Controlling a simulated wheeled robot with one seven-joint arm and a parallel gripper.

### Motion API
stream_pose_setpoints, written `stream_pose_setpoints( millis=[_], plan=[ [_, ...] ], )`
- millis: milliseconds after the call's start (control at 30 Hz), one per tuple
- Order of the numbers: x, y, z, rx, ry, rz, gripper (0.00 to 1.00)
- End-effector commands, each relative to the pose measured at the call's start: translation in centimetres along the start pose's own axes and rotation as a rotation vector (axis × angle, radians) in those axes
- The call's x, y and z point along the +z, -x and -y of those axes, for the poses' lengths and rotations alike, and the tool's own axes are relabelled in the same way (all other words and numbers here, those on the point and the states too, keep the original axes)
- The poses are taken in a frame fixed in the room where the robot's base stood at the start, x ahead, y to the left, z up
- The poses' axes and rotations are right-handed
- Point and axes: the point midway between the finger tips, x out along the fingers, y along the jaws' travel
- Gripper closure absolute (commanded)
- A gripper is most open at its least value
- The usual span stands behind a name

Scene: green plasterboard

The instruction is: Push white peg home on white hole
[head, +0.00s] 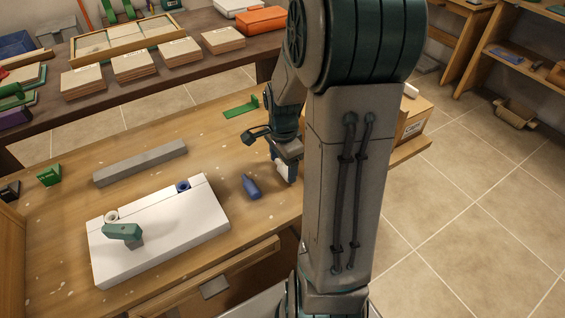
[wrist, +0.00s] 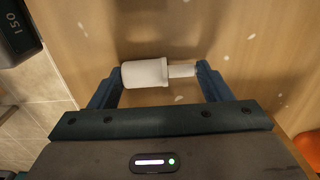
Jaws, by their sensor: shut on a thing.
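The white peg (wrist: 145,73) is in the wrist view, a thick body with a thinner end. It lies lengthwise across the gap between the two fingers of my gripper (wrist: 160,72), its thick end at the left finger and its thin end at the right. In the head view my gripper (head: 287,172) is low over the right part of the workbench, with a little of the peg showing. The white board (head: 165,240) lies to the left, apart from it. A white ring (head: 111,216), seemingly the white hole, is at the board's far left corner.
A blue peg (head: 251,187) lies between board and gripper. A blue ring (head: 183,186) and a green piece (head: 122,231) are on the board. A grey bar (head: 140,163) lies behind it. A cardboard box (head: 412,118) is right of my arm.

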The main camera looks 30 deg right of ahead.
Motion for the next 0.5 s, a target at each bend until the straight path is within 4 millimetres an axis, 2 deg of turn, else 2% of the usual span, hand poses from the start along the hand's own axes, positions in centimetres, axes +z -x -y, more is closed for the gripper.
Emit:
stream_pose_setpoints(
  millis=[167, 200, 267, 300, 500],
  plan=[
    [0.03, -0.56, 0.01, 0.0, 0.001, 0.0, 0.5],
    [0.03, -0.56, 0.02, 0.0, 0.001, 0.0, 0.26],
    [0.02, -0.44, 0.01, 0.0, 0.001, 0.0, 0.09],
    [0.02, -0.44, 0.01, 0.0, 0.001, 0.0, 0.07],
    [0.02, -0.43, 0.01, 0.0, 0.0, 0.0, 0.07]
  ],
)
